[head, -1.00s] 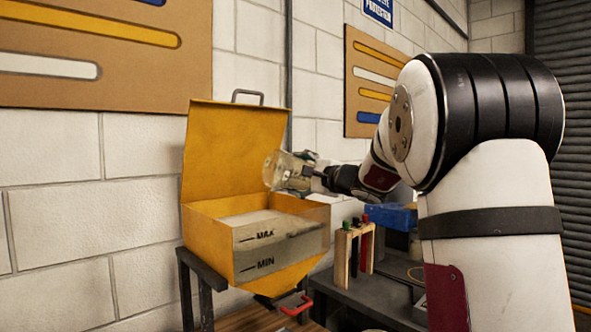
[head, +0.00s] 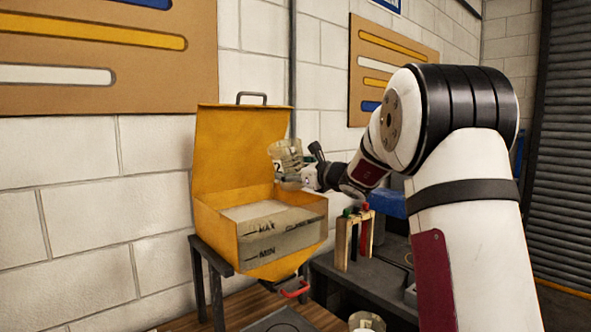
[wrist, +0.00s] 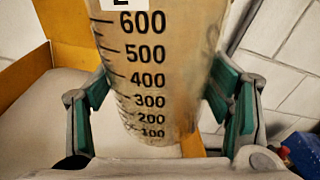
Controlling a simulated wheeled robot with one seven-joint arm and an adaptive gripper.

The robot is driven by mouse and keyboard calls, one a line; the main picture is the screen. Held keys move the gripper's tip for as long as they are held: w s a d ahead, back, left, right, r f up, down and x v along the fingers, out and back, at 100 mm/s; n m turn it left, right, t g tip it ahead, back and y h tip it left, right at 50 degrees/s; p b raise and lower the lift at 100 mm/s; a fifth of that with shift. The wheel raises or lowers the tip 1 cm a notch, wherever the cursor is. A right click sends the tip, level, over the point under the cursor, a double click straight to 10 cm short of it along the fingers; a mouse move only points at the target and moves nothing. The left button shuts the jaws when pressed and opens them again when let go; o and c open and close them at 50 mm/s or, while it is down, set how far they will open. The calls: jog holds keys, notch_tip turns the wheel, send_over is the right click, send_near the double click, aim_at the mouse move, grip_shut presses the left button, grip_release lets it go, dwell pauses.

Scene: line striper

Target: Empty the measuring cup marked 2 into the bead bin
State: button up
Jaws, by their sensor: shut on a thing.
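The clear measuring cup marked 2 (head: 287,160) is up in the air over the right rear part of the bead bin, slightly tilted. My gripper (head: 305,168) is shut on it from the right. In the wrist view the cup (wrist: 155,70) stands between the green finger pads (wrist: 165,105), its scale readable from 100 to 600. Its wall looks cloudy, and I cannot tell whether beads are inside. The yellow bead bin (head: 222,228) has its lid (head: 240,150) open. Pale material fills it behind the front window marked MAX and MIN.
A wooden rack (head: 342,244) with red and green-topped items stands right of the bin on a dark bench (head: 345,285). A blue box (head: 388,203) is behind it. A red handle (head: 295,289) sits under the bin. Another cup (head: 367,322) shows at the bottom edge.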

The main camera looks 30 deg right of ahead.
aim_at(300, 164)
jog(key=shift+a, duration=0.1)
dwell(0.3)
jog(key=shift+s+d+r+m+p, duration=0.15)
jog(key=shift+s+r+m+p, duration=0.2)
jog(key=shift+s+m+p, duration=0.25)
jog(key=shift+s+d+r+m+p, duration=0.1)
jog(key=shift+s+r+m+p, duration=0.3)
jog(key=shift+s+p, duration=0.35)
jog(key=shift+s+d+r+m+p, duration=0.15)
jog(key=shift+s+r+m+p, duration=0.15)
jog(key=shift+s+m+p, duration=0.3)
